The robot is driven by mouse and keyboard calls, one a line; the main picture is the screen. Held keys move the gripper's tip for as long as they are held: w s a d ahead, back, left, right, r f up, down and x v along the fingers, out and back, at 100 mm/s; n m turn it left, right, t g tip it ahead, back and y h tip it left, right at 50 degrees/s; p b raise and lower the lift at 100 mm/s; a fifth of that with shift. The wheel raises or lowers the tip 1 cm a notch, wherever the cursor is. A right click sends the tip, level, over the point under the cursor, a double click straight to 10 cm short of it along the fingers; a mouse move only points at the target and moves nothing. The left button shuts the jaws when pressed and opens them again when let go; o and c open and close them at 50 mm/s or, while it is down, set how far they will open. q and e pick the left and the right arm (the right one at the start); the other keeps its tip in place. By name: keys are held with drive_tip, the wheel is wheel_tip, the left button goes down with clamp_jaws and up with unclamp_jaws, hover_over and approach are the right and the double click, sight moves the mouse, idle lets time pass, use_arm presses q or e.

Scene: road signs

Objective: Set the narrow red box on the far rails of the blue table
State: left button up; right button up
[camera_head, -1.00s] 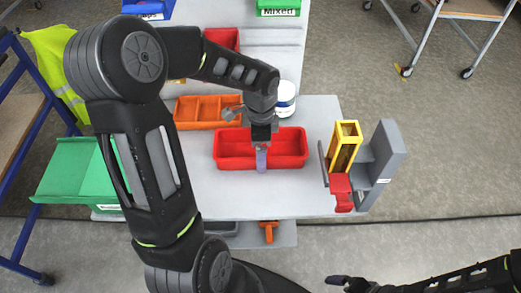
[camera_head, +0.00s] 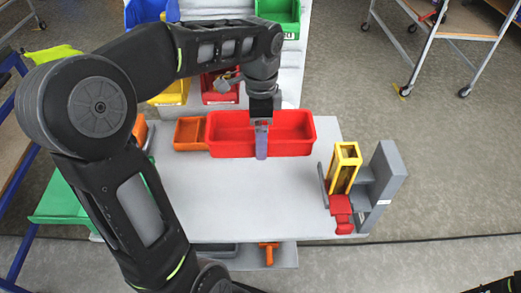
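The narrow red box (camera_head: 292,133) is in the head view, long side across the picture, over the back part of the pale grey table top (camera_head: 240,205). It looks raised and partly covers the orange divided tray (camera_head: 189,134). My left gripper (camera_head: 261,138) comes down on its near wall from above. It looks shut on that wall, with one finger outside; the other finger is hidden. Behind the table, pale rails (camera_head: 291,73) carry coloured bins; my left arm hides part of them. My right gripper is out of view.
On the rails are a yellow bin (camera_head: 172,90), a smaller red bin (camera_head: 219,86), a blue bin (camera_head: 146,12) and a green bin (camera_head: 281,14). A yellow, red and grey fixture (camera_head: 371,185) stands at the table's right. The table's front middle is clear.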

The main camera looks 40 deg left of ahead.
use_arm(q)
drive_tip(key=shift+r, duration=1.75)
